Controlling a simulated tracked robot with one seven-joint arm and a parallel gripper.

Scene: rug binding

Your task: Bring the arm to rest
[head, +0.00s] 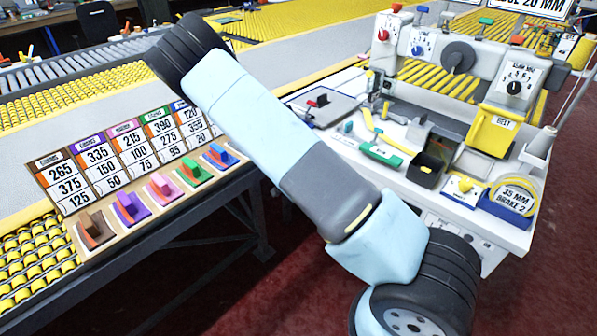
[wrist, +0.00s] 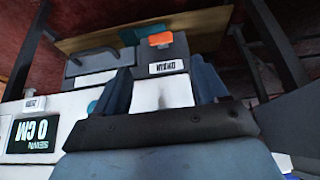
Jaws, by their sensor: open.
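My arm (head: 255,115) crosses the middle of the head view, bent at a joint at the lower right. My gripper is not visible in the head view. In the wrist view my gripper (wrist: 163,82) shows two dark blue fingers spread apart, with a gap between them. A grey block with an orange top (wrist: 162,40) and a small white label shows beyond and between the fingers. The frames do not show whether the fingers touch anything.
A sewing machine (head: 470,65) stands on a white table at the right, with a black bin (head: 428,172) and blue tray (head: 508,205). At left, a number board (head: 125,160) stands behind several coloured blocks. A display (wrist: 42,132) shows in the wrist view.

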